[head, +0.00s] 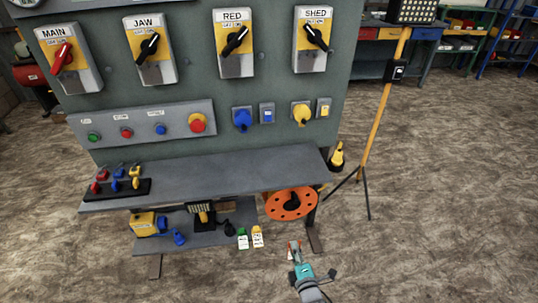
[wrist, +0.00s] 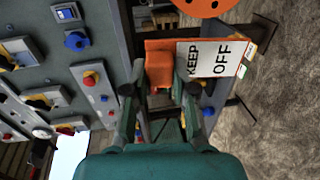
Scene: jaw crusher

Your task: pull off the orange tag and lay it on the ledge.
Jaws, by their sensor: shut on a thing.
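My gripper (head: 296,250) is low in the head view, to the right of the bench's lower shelf and below the ledge. In the wrist view my gripper (wrist: 162,78) is shut on the orange tag (wrist: 160,52). The tag's orange end is between the fingers, and its white face with "KEEP OFF" sticks out to the right. In the head view the tag is mostly too small to make out. The grey ledge (head: 225,168) runs across the front of the control panel. Its right part is bare.
A black rack (head: 118,190) with padlocks stands at the ledge's left end. A green-topped tag (head: 243,239) and a yellow-orange-topped tag (head: 257,237) hang by the lower shelf (head: 180,240). An orange disc (head: 291,203) is under the ledge's right end. A tripod lamp pole (head: 378,110) stands right.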

